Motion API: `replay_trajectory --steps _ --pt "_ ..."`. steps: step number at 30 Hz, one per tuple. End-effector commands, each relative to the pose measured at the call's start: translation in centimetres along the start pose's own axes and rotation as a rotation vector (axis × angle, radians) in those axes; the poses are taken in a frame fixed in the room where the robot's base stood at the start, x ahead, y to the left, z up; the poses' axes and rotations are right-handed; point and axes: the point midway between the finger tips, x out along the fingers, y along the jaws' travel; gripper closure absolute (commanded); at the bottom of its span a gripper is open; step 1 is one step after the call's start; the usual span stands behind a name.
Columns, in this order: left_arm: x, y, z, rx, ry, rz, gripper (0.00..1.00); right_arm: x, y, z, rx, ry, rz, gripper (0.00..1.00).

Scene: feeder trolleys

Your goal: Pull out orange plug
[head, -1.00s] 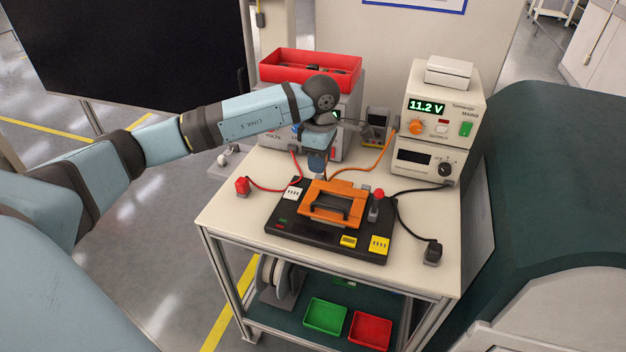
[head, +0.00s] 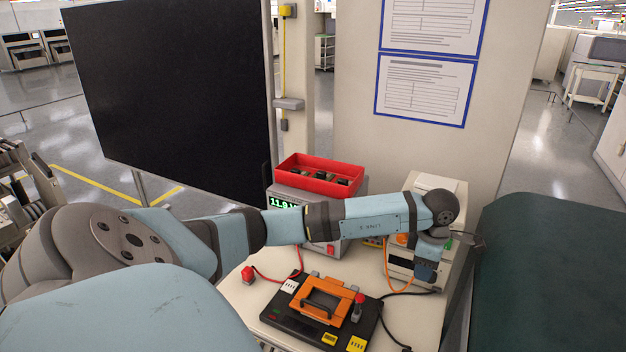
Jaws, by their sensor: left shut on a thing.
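My left gripper (head: 424,280) points down in front of the right-hand power supply (head: 400,272), above the back right of the bench. It is shut on the orange plug, which is mostly hidden by the gripper. The orange cable (head: 386,265) hangs from the supply's front and curves up toward the fingertips. The orange-topped fixture (head: 321,300) with a black handle lies on a black base at the bench's front, clear of the gripper. My right gripper is not in view.
A red plug (head: 248,273) on a red cable stands at the bench's left. A dark green surface (head: 550,270) borders the bench on the right. A black screen (head: 175,95) stands behind left.

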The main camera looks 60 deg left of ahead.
Motion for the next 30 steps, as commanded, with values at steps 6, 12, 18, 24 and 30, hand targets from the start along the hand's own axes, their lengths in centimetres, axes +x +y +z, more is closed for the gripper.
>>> replay_trajectory --steps 6,12,18,24,30 --pt "0.2 0.0 0.0 -0.011 0.001 -0.001 1.0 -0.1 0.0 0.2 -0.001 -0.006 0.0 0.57" --pt "1.9 -0.1 0.0 -0.009 -0.001 -0.003 1.0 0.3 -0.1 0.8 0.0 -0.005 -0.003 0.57" --pt "3.9 -0.1 0.0 -0.01 0.0 -0.002 1.0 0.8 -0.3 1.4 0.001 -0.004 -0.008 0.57" --pt "5.9 -0.1 0.0 -0.01 0.001 -0.002 1.0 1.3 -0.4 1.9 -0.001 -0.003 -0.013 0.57" --pt "7.9 -0.1 0.0 -0.009 -0.001 -0.002 1.0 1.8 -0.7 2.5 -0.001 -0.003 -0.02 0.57"
